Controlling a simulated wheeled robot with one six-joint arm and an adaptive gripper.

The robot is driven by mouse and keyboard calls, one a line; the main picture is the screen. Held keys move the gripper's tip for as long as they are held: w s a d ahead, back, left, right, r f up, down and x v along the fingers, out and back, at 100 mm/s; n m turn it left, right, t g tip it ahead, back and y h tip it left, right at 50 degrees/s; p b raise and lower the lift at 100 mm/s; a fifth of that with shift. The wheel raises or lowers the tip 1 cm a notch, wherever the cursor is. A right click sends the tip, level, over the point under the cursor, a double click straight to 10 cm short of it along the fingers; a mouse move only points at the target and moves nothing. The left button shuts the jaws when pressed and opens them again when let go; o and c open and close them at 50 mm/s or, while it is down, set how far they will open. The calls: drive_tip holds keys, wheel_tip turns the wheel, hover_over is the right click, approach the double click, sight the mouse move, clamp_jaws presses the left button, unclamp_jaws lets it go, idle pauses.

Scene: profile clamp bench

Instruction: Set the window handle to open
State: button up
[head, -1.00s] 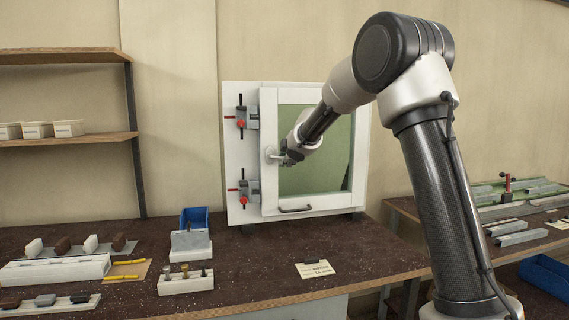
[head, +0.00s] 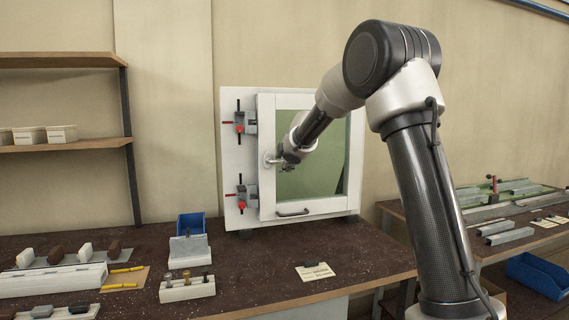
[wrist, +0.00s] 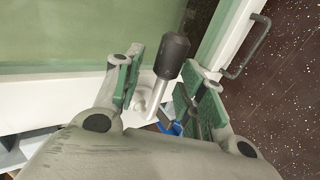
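The window (head: 309,206) has a white frame and a greenish pane, and stands upright on a white board at the back of the bench. Its handle (head: 270,157) sits on the left side of the frame. In the wrist view the handle has a dark cylindrical grip (wrist: 172,57) on a pale stem running to a white mount. My gripper (head: 288,166) is at the handle. In the wrist view my gripper (wrist: 166,92) has its two green-padded fingers apart, one on each side of the handle, with visible gaps. The handle's exact angle is hard to tell in the head view.
A fixed bar pull (head: 293,212) is on the lower frame. Two red-handled clamps (head: 240,122) (head: 242,196) sit on the board left of the window. A blue bin (head: 191,222), block holders and a card (head: 315,271) lie on the bench. The bench front middle is mostly clear.

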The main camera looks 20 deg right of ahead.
drive_tip(key=shift+s, duration=0.1)
drive_tip(key=v, duration=1.1)
drive_tip(key=shift+s+r, duration=0.2)
drive_tip(key=shift+s, duration=0.15)
drive_tip(key=s+d+f+m+g+h, duration=0.1)
drive_tip(key=s+d+f+m+g, duration=0.1)
drive_tip(key=s+f+m, duration=0.3)
drive_tip(key=s+d+f+m+g, duration=0.2)
drive_tip(key=s+f+m+g, duration=0.15)
drive_tip(key=s+f, duration=0.2)
drive_tip(key=s+d+f+m+g+y, duration=0.1)
drive_tip(key=s+m, duration=0.8)
drive_tip(key=s, duration=2.4)
drive_tip(key=shift+s+d+f, duration=0.25)
drive_tip(key=shift+d+f, duration=0.25)
drive_tip(key=shift+f, duration=0.55)
